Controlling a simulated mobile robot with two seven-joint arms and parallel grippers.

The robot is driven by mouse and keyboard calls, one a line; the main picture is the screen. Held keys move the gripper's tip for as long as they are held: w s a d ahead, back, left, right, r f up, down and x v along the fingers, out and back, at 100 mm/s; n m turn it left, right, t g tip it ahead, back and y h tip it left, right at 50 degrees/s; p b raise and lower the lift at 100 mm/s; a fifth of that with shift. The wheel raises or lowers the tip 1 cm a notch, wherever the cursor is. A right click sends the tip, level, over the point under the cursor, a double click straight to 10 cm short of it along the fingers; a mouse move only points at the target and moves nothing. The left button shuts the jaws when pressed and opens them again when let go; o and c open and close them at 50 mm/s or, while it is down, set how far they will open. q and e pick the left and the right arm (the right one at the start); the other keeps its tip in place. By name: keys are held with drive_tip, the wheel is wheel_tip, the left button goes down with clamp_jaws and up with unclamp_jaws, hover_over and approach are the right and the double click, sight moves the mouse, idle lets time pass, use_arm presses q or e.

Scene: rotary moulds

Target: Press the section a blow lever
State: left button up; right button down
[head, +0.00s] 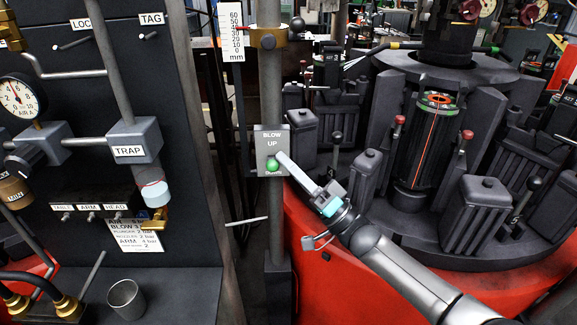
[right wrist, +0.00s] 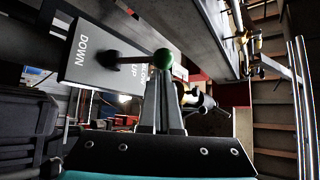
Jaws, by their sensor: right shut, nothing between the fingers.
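The blow lever's green ball knob (head: 272,165) sits at the lower middle of a grey plate (head: 263,139) marked BLOW and UP, fixed to a post. The right wrist view shows the green knob (right wrist: 163,57) on a short dark stem, and the plate (right wrist: 88,60) with the word DOWN. My right gripper (head: 281,156) is shut and empty, its fingertips close beside the knob in the head view. In the right wrist view its closed fingers (right wrist: 159,85) end right by the knob. I cannot tell whether they touch it. My left gripper is not in view.
A dark panel with a TRAP block (head: 135,140), a gauge (head: 18,97) and small levers stands at the left. A red machine base (head: 315,255) carries several dark moulds (head: 473,215) and red-knobbed levers at the right. A scale (head: 231,32) hangs above the plate.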

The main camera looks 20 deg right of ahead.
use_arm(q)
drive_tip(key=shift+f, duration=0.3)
use_arm(e)
drive_tip(key=shift+f, duration=0.1)
